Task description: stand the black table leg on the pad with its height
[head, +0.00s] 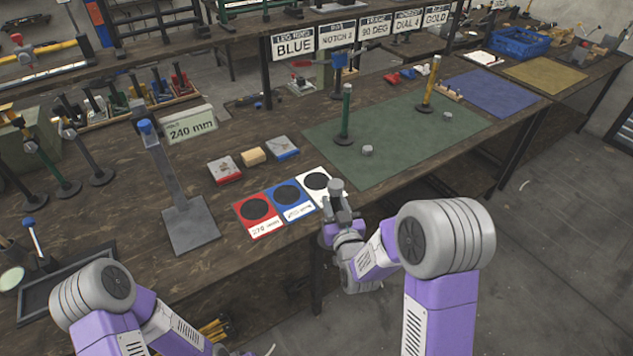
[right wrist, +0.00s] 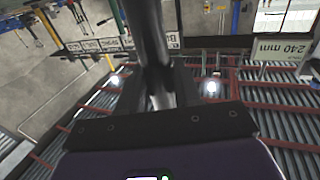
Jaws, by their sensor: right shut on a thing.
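My right gripper (head: 338,212) is at the front edge of the bench, beside the white pad (head: 317,185). It is shut on a dark pole, which I take to be the black table leg (right wrist: 150,40); the pole stands between the fingers in the right wrist view. In the head view, only a short grey cylindrical end shows above the gripper, overlapping the white pad's edge. The red pad (head: 243,213) and blue pad (head: 274,193) lie to the left, each with a black disc. The white pad's label is hidden. My left gripper is out of the picture.
A gauge stand (head: 190,222) with a 240 mm sign (head: 191,124) is left of the pads. Small red, tan and blue blocks (head: 253,156) lie behind them. A green leg (head: 346,110) and yellow leg (head: 431,80) stand on the green mat (head: 395,160).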

